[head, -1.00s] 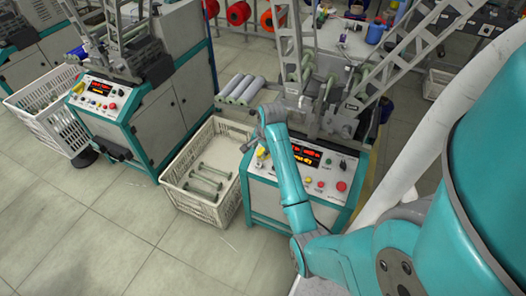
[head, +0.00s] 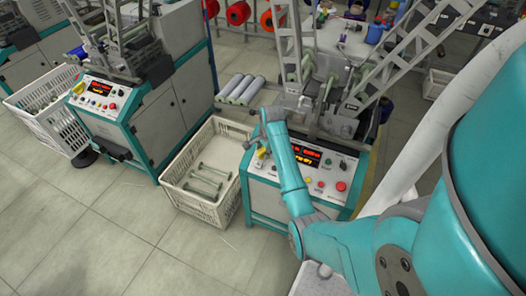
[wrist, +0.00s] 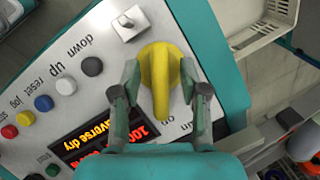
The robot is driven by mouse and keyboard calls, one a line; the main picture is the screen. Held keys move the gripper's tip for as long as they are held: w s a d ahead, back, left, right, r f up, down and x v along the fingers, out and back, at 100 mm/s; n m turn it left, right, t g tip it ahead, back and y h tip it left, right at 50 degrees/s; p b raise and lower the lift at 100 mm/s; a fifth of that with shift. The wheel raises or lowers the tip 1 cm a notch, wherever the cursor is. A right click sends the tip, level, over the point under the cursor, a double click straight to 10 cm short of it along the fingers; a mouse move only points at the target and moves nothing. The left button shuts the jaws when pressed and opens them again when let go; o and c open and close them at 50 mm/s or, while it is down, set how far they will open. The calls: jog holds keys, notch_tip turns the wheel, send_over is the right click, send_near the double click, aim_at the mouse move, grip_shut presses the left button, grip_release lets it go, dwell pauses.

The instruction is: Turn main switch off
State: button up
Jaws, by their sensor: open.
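The main switch (wrist: 160,82) is a yellow rotary knob on the winding machine's light control panel (wrist: 85,115), in the middle of the wrist view. Its raised grip runs along the picture's vertical, towards lettering that reads "on". My gripper (wrist: 160,92) is open, with one finger on each side of the knob's grip. I cannot tell whether the fingers touch it. In the head view my gripper (head: 259,150) is over the left part of the panel (head: 335,188). The knob shows there only as a small yellow patch, mostly hidden by my arm.
A lit red and orange display (wrist: 105,140) and several coloured buttons sit beside the knob. A small toggle switch (wrist: 129,24) is close to one finger. A white crate (head: 207,212) with bobbins stands left of the machine. A second similar machine (head: 100,95) is farther left.

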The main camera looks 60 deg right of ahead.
jog(key=shift+w+f, duration=0.1)
jog(key=shift+f, duration=0.4)
grip_shut()
jog(key=shift+n, duration=0.3)
jog(key=n+g, duration=0.2)
jog(key=n, duration=0.2)
jog(key=shift+w, duration=0.1)
jog(key=n+g, duration=0.1)
jog(key=n, duration=0.2)
jog(key=n+g, duration=0.1)
jog(key=n, duration=0.2)
jog(key=shift+n, duration=0.3)
